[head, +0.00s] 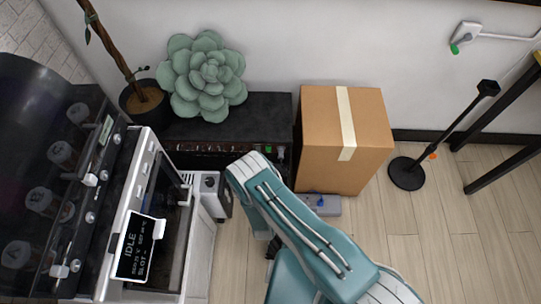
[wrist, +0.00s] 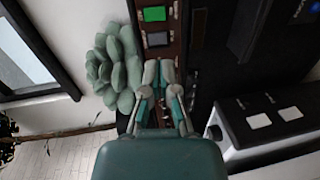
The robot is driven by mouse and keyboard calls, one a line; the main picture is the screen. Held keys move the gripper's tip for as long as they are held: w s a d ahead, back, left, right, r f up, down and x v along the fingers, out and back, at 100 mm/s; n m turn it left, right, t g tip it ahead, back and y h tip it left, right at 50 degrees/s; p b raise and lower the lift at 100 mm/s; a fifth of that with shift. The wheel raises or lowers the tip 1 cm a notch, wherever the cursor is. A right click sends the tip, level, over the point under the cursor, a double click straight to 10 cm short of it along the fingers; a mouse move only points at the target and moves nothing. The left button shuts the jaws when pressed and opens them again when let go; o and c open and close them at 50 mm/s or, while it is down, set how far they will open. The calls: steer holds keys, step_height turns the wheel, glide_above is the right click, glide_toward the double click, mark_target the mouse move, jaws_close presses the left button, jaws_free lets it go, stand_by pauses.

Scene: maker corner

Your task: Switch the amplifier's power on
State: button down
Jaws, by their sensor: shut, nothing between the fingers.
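The amplifier appears to be the long black unit (head: 262,112) against the wall, with a dark reddish-brown front panel. Near the right end of that panel are a green switch (head: 268,150) and a grey one beside it. In the wrist view the green switch (wrist: 155,14) looks bright, and the grey switch (wrist: 157,39) sits just below it. My gripper (wrist: 159,64) is shut and empty, its fingertips in front of the panel just below the grey switch. I cannot tell whether they touch the panel. In the head view my arm hides the gripper.
A succulent (head: 205,75) sits on the black unit. A cardboard box (head: 370,125) stands close on its right. A white machine with a display (head: 138,245) is at left, and a small white device (head: 212,190) stands before the panel.

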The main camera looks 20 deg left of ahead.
mark_target(269, 151)
steer(key=shift+s+d+f+n, duration=0.3)
steer(key=shift+s+f, duration=0.1)
steer(key=shift+s, duration=0.15)
steer(key=shift+w, duration=0.1)
steer(key=x, duration=1.4)
steer(key=shift+a, duration=0.1)
steer(key=shift+w, duration=0.15)
